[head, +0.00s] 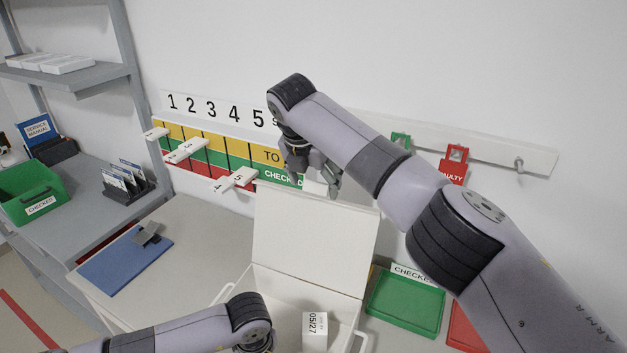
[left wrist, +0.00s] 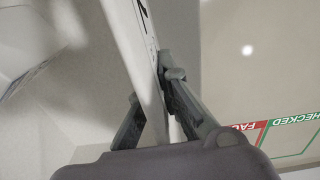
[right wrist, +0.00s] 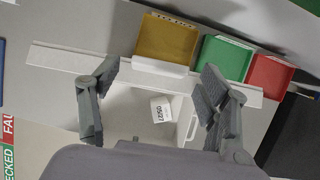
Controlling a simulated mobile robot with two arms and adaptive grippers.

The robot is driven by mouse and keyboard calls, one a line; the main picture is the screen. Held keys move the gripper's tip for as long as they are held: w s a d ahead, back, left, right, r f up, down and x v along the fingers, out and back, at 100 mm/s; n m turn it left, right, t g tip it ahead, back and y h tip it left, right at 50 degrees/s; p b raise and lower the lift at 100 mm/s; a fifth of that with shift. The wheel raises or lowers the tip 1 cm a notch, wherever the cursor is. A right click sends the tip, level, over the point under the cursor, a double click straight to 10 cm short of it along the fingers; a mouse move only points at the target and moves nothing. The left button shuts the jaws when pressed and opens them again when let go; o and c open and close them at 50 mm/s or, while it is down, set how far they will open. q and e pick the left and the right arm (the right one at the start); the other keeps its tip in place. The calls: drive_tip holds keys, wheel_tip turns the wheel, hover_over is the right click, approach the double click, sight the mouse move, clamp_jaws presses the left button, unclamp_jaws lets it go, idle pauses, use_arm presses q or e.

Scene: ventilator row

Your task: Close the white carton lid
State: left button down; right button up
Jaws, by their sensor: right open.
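The white carton (head: 285,290) stands on the table with its lid (head: 315,235) raised about upright at the back. A small white box marked 05/27 (head: 315,330) lies inside and also shows in the right wrist view (right wrist: 160,110). My right gripper (head: 318,180) is open and empty, by the lid's top edge. In the right wrist view the lid (right wrist: 75,60) is a thin white strip beyond the open fingers. My left gripper (left wrist: 155,105) has its fingers on both sides of a white panel (left wrist: 147,70), apparently a carton wall. The head view cuts off its fingers.
Yellow (right wrist: 165,38), green (right wrist: 225,57) and red (right wrist: 270,75) trays stand behind the carton. A blue board (head: 125,262) lies to the left. The wall rail (head: 480,145) carries tags and hooks beside my right arm. A numbered board (head: 215,130) is on the wall.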

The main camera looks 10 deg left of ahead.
clamp_jaws()
idle(0.9)
drive_tip(key=shift+s+a+r+t, duration=0.1)
drive_tip(key=shift+s+r+t, duration=0.1)
drive_tip(key=shift+t, duration=0.2)
idle(0.5)
drive_tip(key=shift+s+a+t+h, duration=0.15)
drive_tip(key=shift+s+t+h, duration=0.2)
drive_tip(key=shift+t+h, duration=0.05)
drive_tip(key=s+a+f+t, duration=0.1)
drive_tip(key=s+a+f, duration=0.2)
drive_tip(key=s, duration=0.7)
drive_tip(key=s+a+f+t, duration=0.1)
drive_tip(key=s+a+f, duration=0.2)
drive_tip(key=s, duration=0.8)
drive_tip(key=shift+s+t, duration=0.3)
drive_tip(key=shift+t, duration=0.1)
drive_tip(key=shift+d, duration=0.1)
